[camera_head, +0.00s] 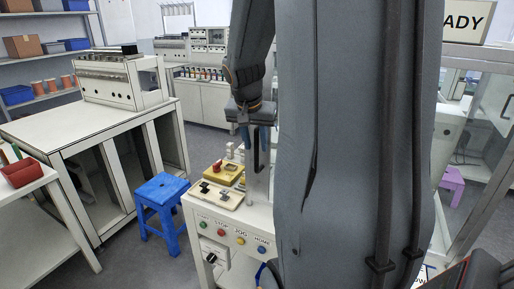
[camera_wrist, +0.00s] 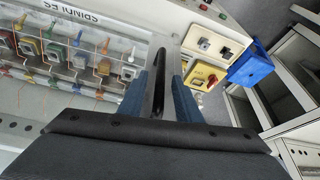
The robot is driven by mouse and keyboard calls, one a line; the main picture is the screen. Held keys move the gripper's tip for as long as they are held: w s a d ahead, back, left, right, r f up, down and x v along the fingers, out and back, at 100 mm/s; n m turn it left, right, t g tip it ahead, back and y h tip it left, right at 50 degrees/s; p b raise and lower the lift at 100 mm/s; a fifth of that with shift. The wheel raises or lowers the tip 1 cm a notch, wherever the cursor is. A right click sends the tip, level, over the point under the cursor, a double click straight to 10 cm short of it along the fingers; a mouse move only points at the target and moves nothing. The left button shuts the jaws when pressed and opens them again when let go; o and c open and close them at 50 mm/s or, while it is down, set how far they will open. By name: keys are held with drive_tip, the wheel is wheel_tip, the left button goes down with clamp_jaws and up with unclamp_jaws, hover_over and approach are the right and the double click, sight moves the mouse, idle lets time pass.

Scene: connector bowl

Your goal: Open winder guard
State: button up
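My gripper (camera_wrist: 160,88) points at the winder, with its two blue fingers apart. A black bar handle (camera_wrist: 159,75) stands between the fingers, with a narrow gap seeming to show on each side. The clear winder guard (camera_wrist: 140,45) is at the left of the wrist view, over a row of coloured spindles under a "SPINDLES" label; it looks closed. In the head view my gripper (camera_head: 257,137) hangs at the handle (camera_head: 257,158), above the control panel. My arm hides most of the guard there.
A panel with coloured buttons (camera_head: 238,238) and a yellow box (camera_head: 224,172) lies below my gripper. A blue stool (camera_head: 161,190) stands to its left. White benches (camera_head: 60,135) stand farther left, with grey floor between. A glass-walled frame (camera_head: 497,100) is at the right.

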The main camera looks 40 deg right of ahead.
drive_tip(key=shift+x, duration=1.6)
clamp_jaws()
